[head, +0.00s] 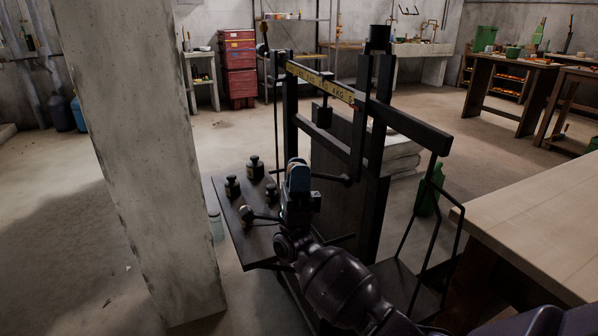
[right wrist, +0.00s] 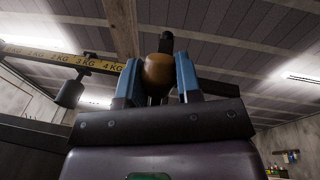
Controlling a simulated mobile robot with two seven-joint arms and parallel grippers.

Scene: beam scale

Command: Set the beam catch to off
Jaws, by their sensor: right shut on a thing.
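The beam scale (head: 374,150) is a dark metal frame with a yellow marked beam (head: 322,83) across its top. My right gripper (head: 298,172) is in front of the scale's frame, below the beam. In the right wrist view its two blue fingers (right wrist: 158,80) are shut on a brown rounded knob (right wrist: 158,70), with a dark part behind it. The knob looks like the beam catch's handle; the gripper hides it in the head view. Which setting the catch is in cannot be told. My left gripper is not in view.
Several dark weights (head: 255,167) stand on the scale's dark plate (head: 243,238), left of my right arm. A concrete pillar (head: 143,150) rises at left. A pale wooden table (head: 540,225) is close at right. A hanging weight (right wrist: 69,93) shows under the beam.

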